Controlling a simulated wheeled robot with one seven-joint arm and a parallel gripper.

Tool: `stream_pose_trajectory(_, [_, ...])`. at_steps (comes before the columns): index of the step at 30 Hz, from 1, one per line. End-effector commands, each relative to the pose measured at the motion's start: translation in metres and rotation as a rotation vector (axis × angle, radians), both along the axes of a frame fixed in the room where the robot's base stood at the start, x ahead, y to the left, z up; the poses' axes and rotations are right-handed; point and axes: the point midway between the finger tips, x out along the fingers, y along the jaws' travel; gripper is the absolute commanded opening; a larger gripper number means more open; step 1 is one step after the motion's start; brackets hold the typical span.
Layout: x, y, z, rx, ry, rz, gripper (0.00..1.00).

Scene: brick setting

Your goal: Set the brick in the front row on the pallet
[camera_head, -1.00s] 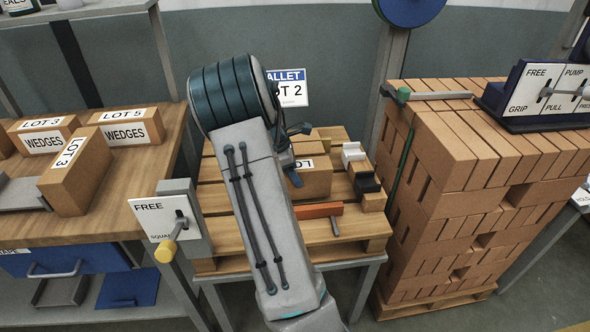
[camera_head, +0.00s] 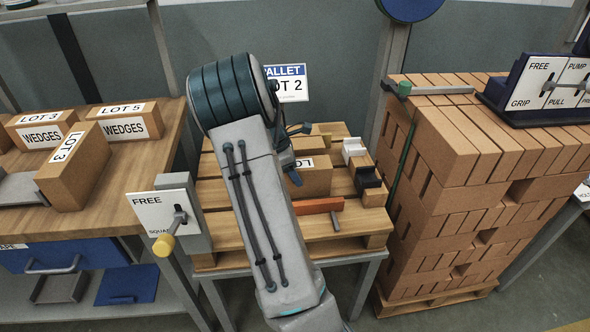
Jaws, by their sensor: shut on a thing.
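The pallet (camera_head: 225,262) is slatted wood on a low stand at the middle of the head view. A brown brick (camera_head: 318,181) with a white lot label is over it, its left side hidden by my arm. My gripper (camera_head: 293,176) is mostly hidden behind my forearm; only blue-grey parts show against the brick's left side. It appears shut on this brick. I cannot tell whether the brick touches the slats. In front of it lies an orange-red bar (camera_head: 318,206) with a small grey rod.
A white block (camera_head: 352,149) and a black block (camera_head: 367,179) stand along the pallet's right side. A tall brick stack (camera_head: 450,190) rises close on the right. A bench (camera_head: 120,205) with labelled boxes and a lever panel (camera_head: 165,215) are on the left.

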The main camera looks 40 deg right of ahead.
Motion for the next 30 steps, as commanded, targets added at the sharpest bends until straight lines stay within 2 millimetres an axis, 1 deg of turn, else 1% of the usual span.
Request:
stream_pose_trajectory(6, [0.000, -0.001, -0.002, -0.002, -0.003, 0.000, 0.00])
stream_pose_trajectory(7, [0.000, -0.001, -0.002, -0.002, -0.003, 0.000, 0.61])
stream_pose_trajectory(8, [0.001, -0.001, -0.002, -0.002, -0.003, 0.000, 0.69])
stream_pose_trajectory(9, [0.001, -0.001, -0.002, -0.002, -0.003, 0.000, 0.80])
stream_pose_trajectory(10, [0.000, -0.001, -0.002, -0.002, -0.003, 0.000, 0.83])
stream_pose_trajectory(16, [0.000, 0.000, -0.005, 0.001, 0.002, 0.000, 0.83])
stream_pose_trajectory(20, [0.001, 0.002, -0.001, 0.001, 0.001, 0.001, 0.83])
stream_pose_trajectory(23, [0.004, 0.005, 0.009, 0.000, -0.001, 0.003, 0.83])
stream_pose_trajectory(26, [0.008, 0.011, 0.028, -0.001, -0.004, 0.004, 0.83])
stream_pose_trajectory(30, [0.014, 0.021, 0.059, -0.001, -0.005, 0.002, 0.83])
